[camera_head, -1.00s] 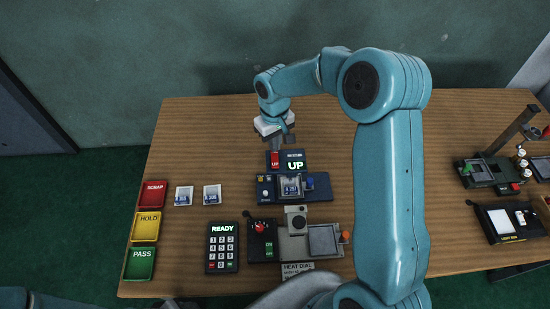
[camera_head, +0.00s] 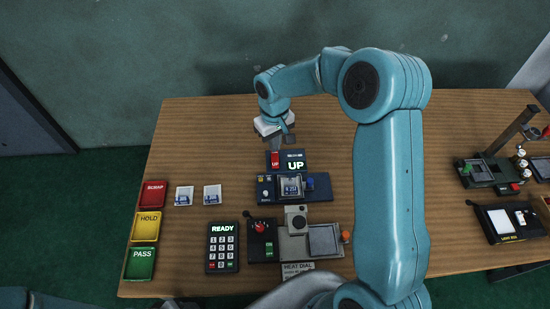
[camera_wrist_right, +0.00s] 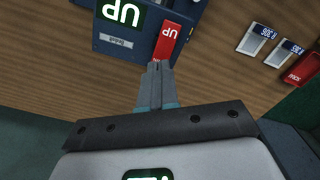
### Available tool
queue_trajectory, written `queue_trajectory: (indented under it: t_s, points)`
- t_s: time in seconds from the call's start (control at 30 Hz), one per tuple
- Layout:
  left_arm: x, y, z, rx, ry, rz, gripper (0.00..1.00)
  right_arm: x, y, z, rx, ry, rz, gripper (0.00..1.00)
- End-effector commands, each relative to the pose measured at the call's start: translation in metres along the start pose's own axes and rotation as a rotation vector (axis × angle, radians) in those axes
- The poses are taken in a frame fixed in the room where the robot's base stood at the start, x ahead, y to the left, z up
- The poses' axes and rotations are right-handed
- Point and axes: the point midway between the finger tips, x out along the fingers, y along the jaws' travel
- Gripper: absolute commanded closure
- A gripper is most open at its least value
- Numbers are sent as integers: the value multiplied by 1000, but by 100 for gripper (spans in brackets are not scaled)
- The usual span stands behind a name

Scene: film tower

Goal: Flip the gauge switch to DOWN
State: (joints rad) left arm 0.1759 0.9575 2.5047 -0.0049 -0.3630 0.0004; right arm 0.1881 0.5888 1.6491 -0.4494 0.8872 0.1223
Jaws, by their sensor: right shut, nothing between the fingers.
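The gauge switch (camera_head: 275,159) is a red lever marked UP on a dark blue box, and the box's display (camera_head: 295,166) reads UP in green. In the right wrist view the red switch (camera_wrist_right: 167,41) and the display (camera_wrist_right: 121,13) show upside down. My right gripper (camera_head: 275,143) is over the switch's far side. In the wrist view its fingertips (camera_wrist_right: 158,66) are shut and empty, at the edge of the red lever. I cannot tell whether they touch it. My left gripper is not in view.
A blue fixture (camera_head: 265,195) stands just in front of the switch box. A keypad (camera_head: 222,248) reading READY and a heat dial unit (camera_head: 296,245) lie nearer. Red, yellow and green trays (camera_head: 139,277) line the left edge. The table (camera_head: 200,135) is clear at the back left.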

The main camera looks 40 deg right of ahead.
Motion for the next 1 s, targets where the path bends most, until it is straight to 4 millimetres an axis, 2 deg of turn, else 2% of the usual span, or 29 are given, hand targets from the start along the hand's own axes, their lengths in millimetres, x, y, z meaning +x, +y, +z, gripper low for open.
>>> queue_trajectory:
  t_s: [1.0]
  points:
    - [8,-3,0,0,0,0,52,10,0,0,0,0,0,100]
